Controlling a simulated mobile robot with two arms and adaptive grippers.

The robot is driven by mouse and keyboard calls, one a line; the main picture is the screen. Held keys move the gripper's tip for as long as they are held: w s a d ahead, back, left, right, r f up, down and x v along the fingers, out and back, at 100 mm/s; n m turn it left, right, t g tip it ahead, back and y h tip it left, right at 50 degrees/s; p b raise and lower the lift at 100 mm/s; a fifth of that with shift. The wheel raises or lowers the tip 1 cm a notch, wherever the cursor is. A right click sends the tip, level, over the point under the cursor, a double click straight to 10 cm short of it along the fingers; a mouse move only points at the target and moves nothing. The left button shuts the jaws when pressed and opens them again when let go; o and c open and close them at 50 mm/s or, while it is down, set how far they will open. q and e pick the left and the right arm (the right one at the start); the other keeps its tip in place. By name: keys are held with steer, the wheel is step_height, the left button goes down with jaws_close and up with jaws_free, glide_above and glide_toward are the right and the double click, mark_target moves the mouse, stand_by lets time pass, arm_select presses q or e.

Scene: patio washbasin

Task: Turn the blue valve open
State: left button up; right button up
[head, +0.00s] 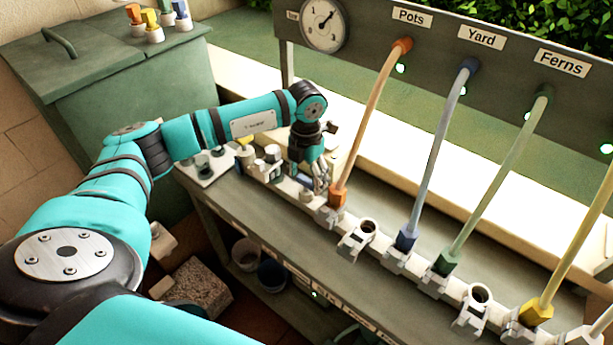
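A blue hose (436,150) runs from the panel under the "Yard" label down to a blue connector (406,239) on the bench manifold. I cannot make out a distinct blue valve handle. My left gripper (321,184) points down over the manifold, just left of the orange connector (337,195) of the orange hose (370,115). It is well left of the blue connector. Its fingers are small and partly overlap fittings behind them, so I cannot tell their opening or any contact. My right gripper is not in view.
Green (497,180) and yellow (573,245) hoses stand right of the blue one. Open grey sockets (358,240) lie between connectors. A dial gauge (323,24) is on the panel. A green lidded box (120,110) carries several coloured connectors. Pots (272,275) sit below the bench.

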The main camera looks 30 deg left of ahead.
mark_target(306, 179)
arm_select(q)
steer(key=shift+o, duration=0.4)
steer(key=shift+s+f, duration=0.1)
step_height(306, 179, up, 12)
stand_by(0.7)
